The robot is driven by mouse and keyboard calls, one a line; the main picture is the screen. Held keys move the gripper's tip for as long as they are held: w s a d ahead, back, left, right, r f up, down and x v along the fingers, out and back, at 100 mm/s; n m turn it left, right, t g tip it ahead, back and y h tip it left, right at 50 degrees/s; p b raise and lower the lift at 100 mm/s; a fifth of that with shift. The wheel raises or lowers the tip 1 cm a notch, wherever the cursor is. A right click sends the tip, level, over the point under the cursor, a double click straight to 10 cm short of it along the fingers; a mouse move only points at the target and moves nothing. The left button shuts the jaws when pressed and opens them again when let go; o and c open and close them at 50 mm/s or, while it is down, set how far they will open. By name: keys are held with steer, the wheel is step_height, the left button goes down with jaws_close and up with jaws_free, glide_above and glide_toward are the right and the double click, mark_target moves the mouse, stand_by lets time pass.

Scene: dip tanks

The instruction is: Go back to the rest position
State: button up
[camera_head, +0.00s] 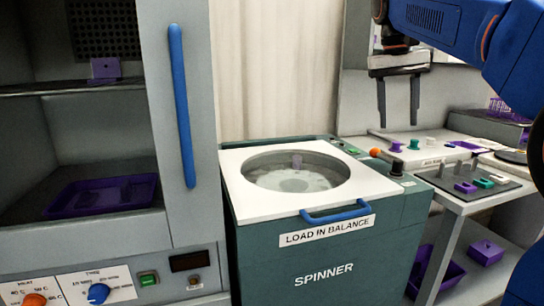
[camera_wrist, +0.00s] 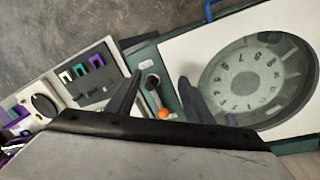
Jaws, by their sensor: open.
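My gripper (camera_head: 398,101) is open and empty in the head view. Its two dark fingers point down above the bench at the right of the spinner. In the wrist view the gripper (camera_wrist: 157,85) shows both fingers apart with nothing between them. My blue arm reaches in from the upper right of the head view.
The teal spinner (camera_head: 322,262) has a see-through round lid and a blue handle (camera_head: 336,213). Left of it stands a grey cabinet with a blue door handle (camera_head: 181,105) and a purple tray (camera_head: 102,195).

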steer(key=s+a+f+n+t+y, duration=0.1)
steer(key=s+f+t, duration=0.1)
steer(key=s+f, duration=1.2)
steer(key=s+a+f+n+t+y, duration=0.1)
steer(key=s+f+t, duration=0.1)
steer(key=s+f, duration=1.1)
step_height(320, 180, down, 8)
steer(key=shift+s+r+n+t, duration=0.2)
steer(key=shift+s+n+t, duration=0.2)
steer(key=shift+a, duration=0.1)
